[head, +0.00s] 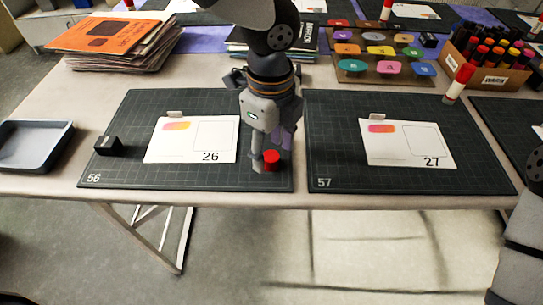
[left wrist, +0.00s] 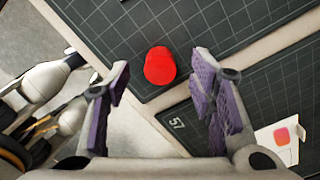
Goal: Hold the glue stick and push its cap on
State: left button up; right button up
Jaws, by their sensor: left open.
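A small red cylinder (head: 271,160), which looks like a glue stick cap, stands near the front right corner of the left mat. It also shows in the left wrist view (left wrist: 160,70), just ahead of and between my fingertips. I see no white body on it. My left gripper (head: 270,151) is open, pointing down at it, fingers on either side; contact cannot be told. A white glue stick with red on it (head: 459,83) stands at the right, behind the right mat. Only part of my right arm shows at the right edge; its gripper is out of view.
The left mat (head: 125,172) carries a black block (head: 107,146) and a card (head: 190,140). The right mat (head: 330,172) carries another card (head: 408,143). A grey tray (head: 36,168) lies left. Paper stacks, a stamp rack and a marker box (head: 490,78) stand behind.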

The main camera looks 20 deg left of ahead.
pick_arm(q)
notch_tip(320, 180, down, 2)
jog(key=shift+f, duration=0.1)
jog(key=c, duration=0.8)
jog(key=shift+o, duration=0.2)
